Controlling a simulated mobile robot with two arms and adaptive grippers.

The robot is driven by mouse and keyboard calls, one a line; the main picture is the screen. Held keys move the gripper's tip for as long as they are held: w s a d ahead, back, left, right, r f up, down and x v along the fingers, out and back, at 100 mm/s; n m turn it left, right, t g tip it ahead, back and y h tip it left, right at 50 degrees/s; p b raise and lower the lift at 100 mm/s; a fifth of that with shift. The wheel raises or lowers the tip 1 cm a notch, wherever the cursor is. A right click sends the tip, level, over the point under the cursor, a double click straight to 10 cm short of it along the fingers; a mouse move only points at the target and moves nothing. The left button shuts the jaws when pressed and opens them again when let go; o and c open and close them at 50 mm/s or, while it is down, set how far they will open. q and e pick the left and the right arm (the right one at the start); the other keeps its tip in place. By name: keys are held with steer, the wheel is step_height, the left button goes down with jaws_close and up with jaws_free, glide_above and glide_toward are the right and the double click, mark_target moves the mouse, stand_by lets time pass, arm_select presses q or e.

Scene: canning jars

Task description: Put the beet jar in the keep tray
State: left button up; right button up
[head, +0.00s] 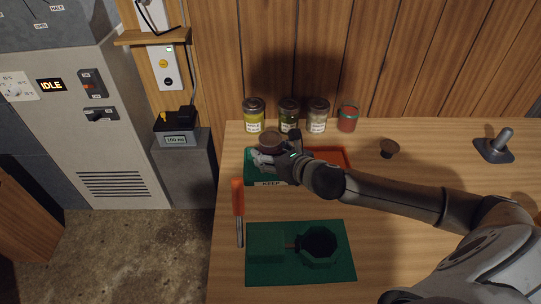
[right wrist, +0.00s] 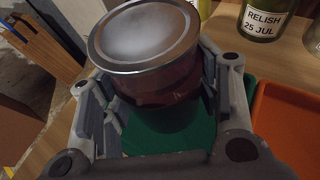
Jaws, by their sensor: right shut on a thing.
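The beet jar (head: 271,139), dark red with a round metal lid, is in my right gripper (head: 268,158). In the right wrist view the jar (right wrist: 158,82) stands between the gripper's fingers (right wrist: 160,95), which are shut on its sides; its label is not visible. The jar is over the green keep tray (head: 249,174), whose front edge bears the word KEEP. Green tray floor (right wrist: 165,140) shows below the jar in the right wrist view. I cannot tell whether the jar's base touches it. My left gripper is not in view.
Several jars stand behind the trays, including a yellow one (head: 254,118), the relish jar (right wrist: 264,18) and a red one (head: 348,119). An orange tray (right wrist: 285,120) adjoins the keep tray. A green mat (head: 262,270) with a dark octagonal piece (head: 319,246) lies in front.

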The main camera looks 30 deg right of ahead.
steer(key=shift+f, duration=0.3)
steer(key=shift+f, duration=0.2)
steer(key=o, duration=1.3)
steer(key=shift+s+r, duration=0.1)
steer(key=shift+r, duration=0.05)
steer(key=v, duration=1)
steer(key=shift+s+d+b, duration=0.1)
steer(key=shift+d+b, duration=0.05)
steer(key=shift+b, duration=0.15)
steer(key=shift+v, duration=0.8)
